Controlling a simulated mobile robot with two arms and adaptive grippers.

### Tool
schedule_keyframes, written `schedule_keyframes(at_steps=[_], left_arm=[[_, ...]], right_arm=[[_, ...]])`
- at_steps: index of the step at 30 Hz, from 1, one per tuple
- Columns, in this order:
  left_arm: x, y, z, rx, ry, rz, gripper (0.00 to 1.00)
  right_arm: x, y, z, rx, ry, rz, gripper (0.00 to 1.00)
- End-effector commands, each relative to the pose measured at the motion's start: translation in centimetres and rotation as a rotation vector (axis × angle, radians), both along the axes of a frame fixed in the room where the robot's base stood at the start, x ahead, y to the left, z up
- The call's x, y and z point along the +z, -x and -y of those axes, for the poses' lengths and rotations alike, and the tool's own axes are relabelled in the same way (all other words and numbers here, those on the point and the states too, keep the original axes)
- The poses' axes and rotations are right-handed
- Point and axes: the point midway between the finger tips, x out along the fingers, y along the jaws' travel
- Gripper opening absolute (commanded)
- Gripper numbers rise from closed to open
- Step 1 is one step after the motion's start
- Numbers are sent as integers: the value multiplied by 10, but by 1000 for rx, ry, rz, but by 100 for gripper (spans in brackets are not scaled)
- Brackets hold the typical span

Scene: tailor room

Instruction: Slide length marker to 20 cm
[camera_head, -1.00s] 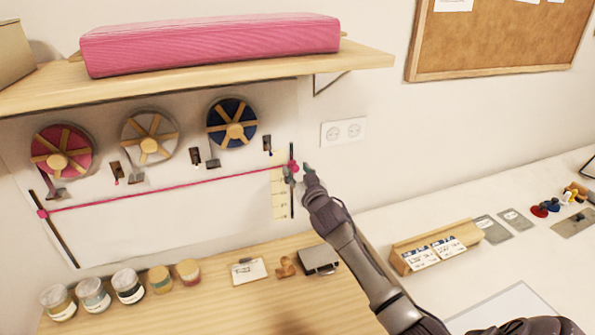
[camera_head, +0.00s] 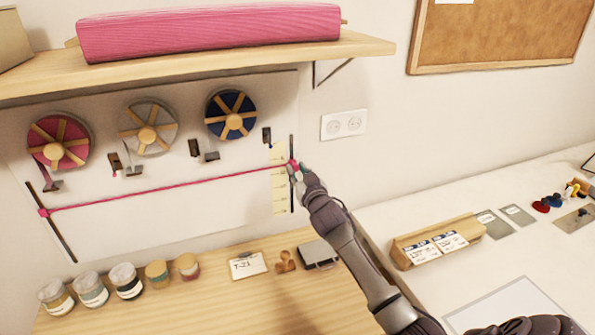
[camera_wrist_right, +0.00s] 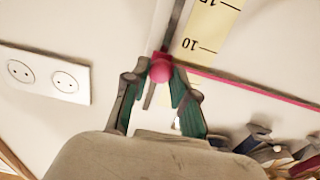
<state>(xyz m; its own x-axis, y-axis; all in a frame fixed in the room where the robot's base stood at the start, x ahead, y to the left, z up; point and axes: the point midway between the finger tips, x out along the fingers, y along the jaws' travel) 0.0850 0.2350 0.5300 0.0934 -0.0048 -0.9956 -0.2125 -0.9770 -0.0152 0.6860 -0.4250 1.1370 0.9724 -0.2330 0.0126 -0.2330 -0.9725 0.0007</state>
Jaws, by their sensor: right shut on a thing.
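The length marker is a pink line (camera_head: 170,187) strung across the white wall panel between two dark slanting rails. Its right end is a pink knob (camera_head: 293,164) on the right rail (camera_head: 292,200); the left knob (camera_head: 43,212) is on the left rail. A pale yellow scale strip (camera_head: 279,195) stands beside the right rail. In the right wrist view, the knob (camera_wrist_right: 160,67) and line are near the "10" mark on the strip (camera_wrist_right: 207,30). My right gripper (camera_head: 302,171) is shut on the right knob; its fingers show in the wrist view (camera_wrist_right: 160,85). My left gripper is out of view.
Pink, white and blue spools (camera_head: 232,115) hang above the line, under a wooden shelf (camera_head: 200,67) with a pink fabric roll. Jars (camera_head: 126,281), a small card (camera_head: 247,265) and a stamp stand on the desk below. A wall socket (camera_head: 344,125) is right of the rail.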

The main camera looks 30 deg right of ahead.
Motion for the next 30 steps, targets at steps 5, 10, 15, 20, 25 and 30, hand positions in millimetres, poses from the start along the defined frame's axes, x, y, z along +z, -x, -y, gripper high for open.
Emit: schedule_keyframes(at_steps=[5, 10, 15, 20, 25, 30], left_arm=[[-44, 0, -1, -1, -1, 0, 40], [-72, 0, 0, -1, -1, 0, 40], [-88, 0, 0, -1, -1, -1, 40], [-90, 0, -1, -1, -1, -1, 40], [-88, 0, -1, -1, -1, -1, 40], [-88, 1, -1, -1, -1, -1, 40]], right_arm=[[-66, 1, -1, -1, -8, -19, 0], [-104, 1, -1, -2, -6, -16, 0], [-126, 1, -1, -1, -5, -12, 0], [-128, 0, -1, 0, -2, -9, 0], [-126, 0, -1, 0, -2, -7, 0], [-126, 0, -1, 0, -1, -6, 39]])
